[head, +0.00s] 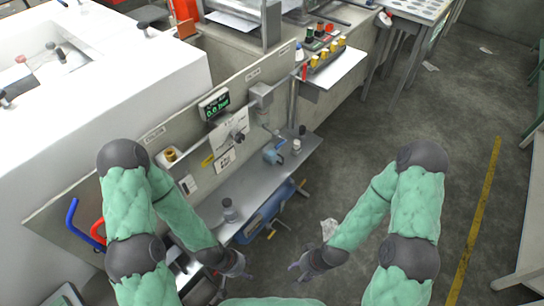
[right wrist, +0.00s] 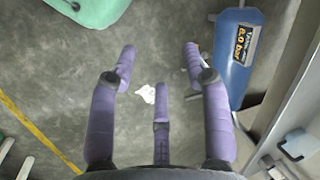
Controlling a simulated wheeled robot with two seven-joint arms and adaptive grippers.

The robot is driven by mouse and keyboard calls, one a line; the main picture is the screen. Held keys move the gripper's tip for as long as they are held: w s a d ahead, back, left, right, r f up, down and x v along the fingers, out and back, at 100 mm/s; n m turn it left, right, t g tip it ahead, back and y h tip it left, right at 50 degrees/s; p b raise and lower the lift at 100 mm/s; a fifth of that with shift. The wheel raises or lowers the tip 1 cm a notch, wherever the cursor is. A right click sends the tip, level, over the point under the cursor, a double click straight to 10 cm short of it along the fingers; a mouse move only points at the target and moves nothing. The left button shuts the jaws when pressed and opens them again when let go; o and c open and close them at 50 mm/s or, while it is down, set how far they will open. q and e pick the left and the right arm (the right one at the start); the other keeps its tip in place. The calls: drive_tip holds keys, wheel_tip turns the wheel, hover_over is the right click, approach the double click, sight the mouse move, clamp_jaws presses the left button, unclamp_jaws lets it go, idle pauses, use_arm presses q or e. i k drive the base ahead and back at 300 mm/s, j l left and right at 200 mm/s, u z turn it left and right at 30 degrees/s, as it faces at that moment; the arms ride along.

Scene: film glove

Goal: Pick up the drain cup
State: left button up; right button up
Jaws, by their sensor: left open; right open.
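A small grey cup-like piece (head: 230,210) stands on the near part of the narrow metal shelf in the head view; it may be the drain cup, but I cannot tell for sure. A small pale fitting (head: 296,147) stands near the shelf's far end. My left gripper (head: 240,268) is open and empty, below and slightly right of the grey piece in the picture. My right gripper (head: 300,266) is open and empty over the floor, right of the shelf. In the right wrist view its purple fingers (right wrist: 160,95) are spread with nothing between them.
A blue tank (head: 265,215) lies under the metal shelf (head: 265,180); it also shows in the right wrist view (right wrist: 236,55). A panel with a green-lit display (head: 214,104) rises behind the shelf. White crumpled litter (head: 329,228) lies on the floor. Floor to the right is mostly clear.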

sight(275, 157)
drive_tip(key=u, duration=0.4)
drive_tip(key=l+u, duration=0.15)
drive_tip(key=u, duration=0.3)
drive_tip(key=l+u, duration=0.1)
drive_tip(key=u, duration=0.3)
drive_tip(key=l+u, duration=0.3)
drive_tip(key=l, duration=0.25)
drive_tip(key=l+u, duration=0.3)
drive_tip(key=l, duration=0.25)
drive_tip(key=k+l+u, duration=0.15)
drive_tip(key=l+u, duration=0.15)
drive_tip(key=l, duration=0.25)
drive_tip(key=k+l, duration=0.1)
drive_tip(key=l, duration=0.25)
